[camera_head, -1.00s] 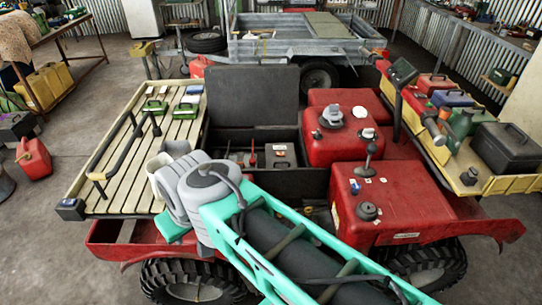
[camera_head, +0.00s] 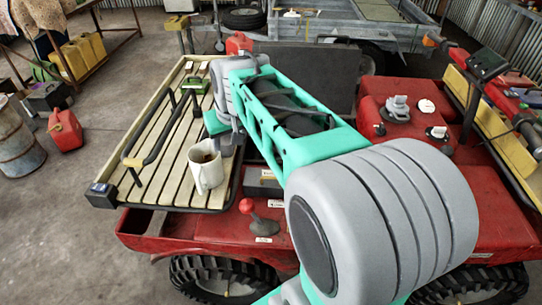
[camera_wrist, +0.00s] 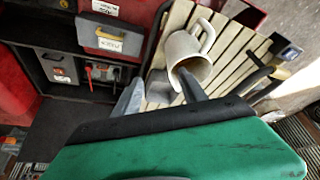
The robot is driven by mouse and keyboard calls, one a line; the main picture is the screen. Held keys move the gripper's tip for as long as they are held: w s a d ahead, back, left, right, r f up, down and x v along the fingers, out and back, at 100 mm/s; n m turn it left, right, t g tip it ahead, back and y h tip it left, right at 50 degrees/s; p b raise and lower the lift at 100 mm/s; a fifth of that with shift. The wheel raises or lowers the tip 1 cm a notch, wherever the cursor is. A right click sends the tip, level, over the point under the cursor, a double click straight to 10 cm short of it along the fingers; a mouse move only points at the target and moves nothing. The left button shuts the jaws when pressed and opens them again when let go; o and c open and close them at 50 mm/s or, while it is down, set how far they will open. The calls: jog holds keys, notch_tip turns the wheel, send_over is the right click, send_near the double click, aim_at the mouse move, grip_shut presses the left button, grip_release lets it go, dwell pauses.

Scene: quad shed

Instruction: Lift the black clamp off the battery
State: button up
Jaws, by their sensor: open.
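In the wrist view, a dark compartment lies left of the fingers. A grey-topped unit that looks like the battery (camera_wrist: 103,73) sits in it, with a red fitting on its left side. A small dark fitting on its right side may be the black clamp (camera_wrist: 116,74), but it is too small to be sure. My gripper is apart from it. In the head view my arm hides most of the compartment and the fingers.
A cream mug (camera_head: 205,170) stands on the slatted rack (camera_head: 150,150); in the wrist view it is close beyond the right finger. A grey labelled box (camera_wrist: 110,37) and another box (camera_wrist: 57,67) flank the battery. A red-knobbed lever (camera_head: 258,217) stands in front.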

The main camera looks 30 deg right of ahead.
jog(key=shift+m+h, duration=0.4)
jog(key=shift+m, duration=0.5)
jog(key=w+d+f+b, duration=0.3)
jog(key=w+d+f, duration=0.3)
jog(key=d+f, duration=0.2)
jog(key=w+d+f+b, duration=0.2)
jog(key=w+d+f, duration=0.5)
jog(key=f, duration=0.6)
jog(key=w+d+f+b, duration=0.3)
jog(key=w+d+f, duration=0.3)
jog(key=d+f, duration=0.5)
jog(key=shift+w+b, duration=0.3)
jog(key=shift+w, duration=0.1)
grip_shut()
